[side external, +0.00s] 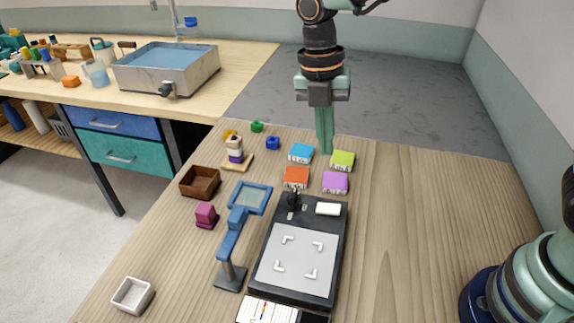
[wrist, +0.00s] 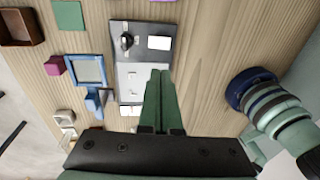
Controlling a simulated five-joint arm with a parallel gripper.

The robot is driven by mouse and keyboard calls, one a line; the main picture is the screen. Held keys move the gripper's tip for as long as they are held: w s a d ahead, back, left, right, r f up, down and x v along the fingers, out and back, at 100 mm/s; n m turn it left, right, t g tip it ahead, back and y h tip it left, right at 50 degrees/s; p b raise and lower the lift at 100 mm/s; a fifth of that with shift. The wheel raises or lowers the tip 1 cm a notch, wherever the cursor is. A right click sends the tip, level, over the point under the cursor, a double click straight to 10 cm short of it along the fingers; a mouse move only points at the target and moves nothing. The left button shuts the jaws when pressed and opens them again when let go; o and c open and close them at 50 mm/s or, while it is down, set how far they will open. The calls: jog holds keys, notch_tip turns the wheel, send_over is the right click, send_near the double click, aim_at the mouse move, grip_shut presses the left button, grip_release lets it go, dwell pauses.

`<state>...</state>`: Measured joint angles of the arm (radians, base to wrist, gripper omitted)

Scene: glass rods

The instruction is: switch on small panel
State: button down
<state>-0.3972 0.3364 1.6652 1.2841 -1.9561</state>
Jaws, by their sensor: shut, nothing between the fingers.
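A dark device (side external: 340,235) with a light grey plate lies on the wooden table. At its far end are a black knob (side external: 293,201) with a small upright lever and a small white rectangular panel (side external: 328,209). In the wrist view the knob (wrist: 127,42) and the white panel (wrist: 159,43) show beyond my fingertips. The white panel looks plain white; I cannot tell if it is lit. My gripper (side external: 325,150) points down with its green fingers together and empty, behind the coloured boxes and apart from the device. In the wrist view the fingers (wrist: 160,72) hide part of the device.
Blue (side external: 300,153), green (side external: 342,160), orange (side external: 296,177) and purple (side external: 335,184) boxes stand beyond the device. A blue magnifier stand (side external: 229,243) rises close on its left. A brown tray (side external: 188,189), magenta block (side external: 206,215) and white tray (side external: 118,298) are further left.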

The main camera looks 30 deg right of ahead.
aim_at(335, 207)
jog(key=shift+s+d+r, duration=0.1)
jog(key=shift+s+d, duration=0.05)
jog(key=shift+d, duration=0.15)
jog(key=f, duration=0.4)
jog(key=s+d+f, duration=0.1)
jog(key=f, duration=0.9)
jog(key=shift+s+d, duration=0.3)
jog(key=shift+s+d+f, duration=0.1)
jog(key=shift+d+f, duration=0.05)
jog(key=shift+f, duration=0.15)
